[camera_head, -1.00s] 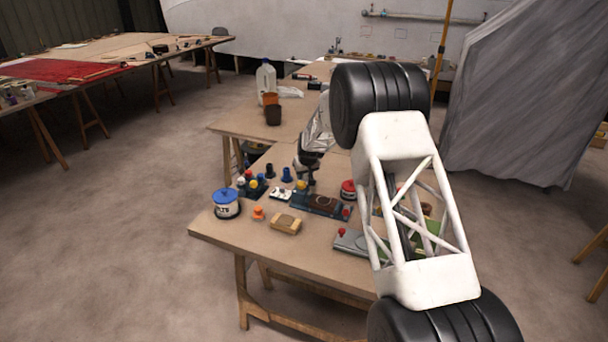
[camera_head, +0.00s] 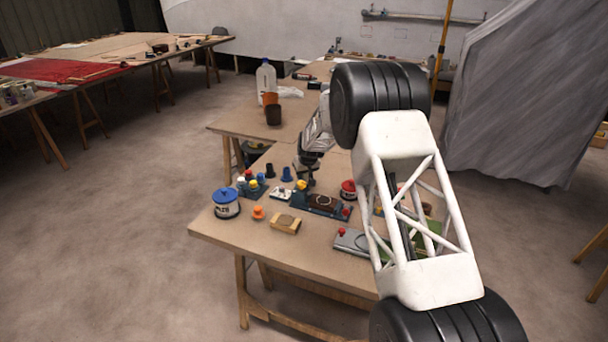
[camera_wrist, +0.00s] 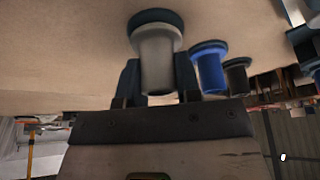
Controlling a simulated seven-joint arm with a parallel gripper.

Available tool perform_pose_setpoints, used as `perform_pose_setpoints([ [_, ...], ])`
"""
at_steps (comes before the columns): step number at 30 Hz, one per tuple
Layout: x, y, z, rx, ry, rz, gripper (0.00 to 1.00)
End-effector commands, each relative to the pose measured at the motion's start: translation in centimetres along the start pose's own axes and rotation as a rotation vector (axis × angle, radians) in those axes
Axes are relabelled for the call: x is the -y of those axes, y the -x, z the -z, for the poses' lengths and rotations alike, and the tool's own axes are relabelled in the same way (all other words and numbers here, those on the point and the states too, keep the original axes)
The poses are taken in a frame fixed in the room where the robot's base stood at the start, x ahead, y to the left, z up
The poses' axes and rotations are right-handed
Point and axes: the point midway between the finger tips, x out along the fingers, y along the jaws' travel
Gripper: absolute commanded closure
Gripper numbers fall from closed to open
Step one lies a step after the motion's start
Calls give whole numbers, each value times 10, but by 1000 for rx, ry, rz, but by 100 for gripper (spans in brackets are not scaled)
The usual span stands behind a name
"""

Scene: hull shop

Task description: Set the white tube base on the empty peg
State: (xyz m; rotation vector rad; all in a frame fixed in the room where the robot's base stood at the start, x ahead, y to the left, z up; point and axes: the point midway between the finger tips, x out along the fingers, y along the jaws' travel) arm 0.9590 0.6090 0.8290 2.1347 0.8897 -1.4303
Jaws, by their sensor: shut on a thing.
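The white tube base (camera_wrist: 157,65) shows in the wrist view as a pale tube with a wide, dark-looking flange. It sits between the two fingers of my gripper (camera_wrist: 157,82), which is shut on it. In the head view my gripper (camera_head: 307,178) is over the table behind the teal fixture, and I cannot make out the white tube base there. A dark blue rack (camera_head: 252,188) at the left holds several coloured pieces. I cannot tell which of its pegs is empty.
A blue tube base (camera_head: 287,174) and a black one (camera_head: 269,171) stand left of my gripper. The front left tabletop is clear.

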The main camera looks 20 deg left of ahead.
Motion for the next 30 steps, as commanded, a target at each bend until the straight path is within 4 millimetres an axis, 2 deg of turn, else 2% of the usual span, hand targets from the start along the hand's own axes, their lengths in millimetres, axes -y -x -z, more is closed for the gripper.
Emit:
perform_pose_setpoints([
  [20, 0, -6, -2, 0, 0, 0, 100],
  [21, 0, -6, -2, 0, 0, 0, 67],
  [23, 0, -6, -2, 0, 0, 0, 58],
  [30, 0, -6, -3, 1, 0, 0, 58],
])
